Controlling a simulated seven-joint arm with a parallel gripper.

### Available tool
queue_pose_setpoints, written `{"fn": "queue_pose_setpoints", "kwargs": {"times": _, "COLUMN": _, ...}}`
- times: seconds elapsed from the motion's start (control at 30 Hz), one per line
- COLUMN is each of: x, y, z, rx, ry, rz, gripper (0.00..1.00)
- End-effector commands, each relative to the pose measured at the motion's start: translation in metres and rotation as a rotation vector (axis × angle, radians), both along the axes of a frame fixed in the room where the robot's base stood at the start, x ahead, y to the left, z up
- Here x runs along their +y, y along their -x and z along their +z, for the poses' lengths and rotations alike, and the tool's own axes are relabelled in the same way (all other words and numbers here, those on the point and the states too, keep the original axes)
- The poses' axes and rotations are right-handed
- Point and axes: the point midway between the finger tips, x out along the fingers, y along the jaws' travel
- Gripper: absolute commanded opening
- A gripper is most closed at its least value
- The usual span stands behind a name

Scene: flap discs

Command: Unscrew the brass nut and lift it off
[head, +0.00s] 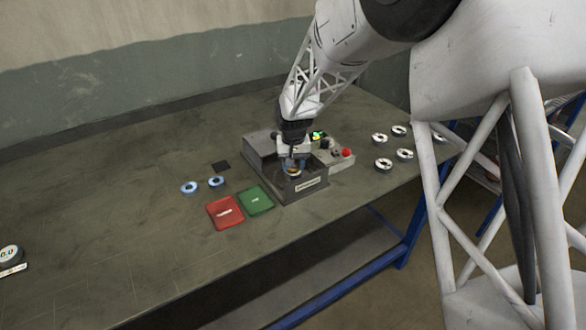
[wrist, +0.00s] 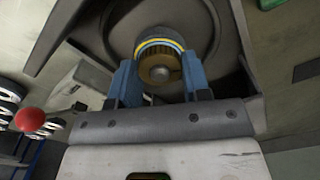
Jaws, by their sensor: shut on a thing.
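The brass nut (wrist: 158,66) sits on a round spindle end in the middle of the wrist view, with a yellow and blue ring behind it. My gripper (wrist: 160,82) has its two blue fingers on either side of the nut and is shut on it. In the head view my gripper (head: 293,168) points down into the grey open-topped machine housing (head: 304,187). The nut is small there and mostly hidden by the fingers. I cannot tell how far the nut is along its thread.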

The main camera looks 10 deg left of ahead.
Motion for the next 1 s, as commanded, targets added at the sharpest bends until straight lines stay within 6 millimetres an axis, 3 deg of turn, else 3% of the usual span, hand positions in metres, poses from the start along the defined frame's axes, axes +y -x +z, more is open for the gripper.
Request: {"fn": "queue_pose_setpoints", "kwargs": {"times": 1.0, "x": 0.0, "y": 0.0, "z": 0.0003, "rx": 0.0, "ry": 0.0, "rz": 0.775, "gripper": 0.17}}
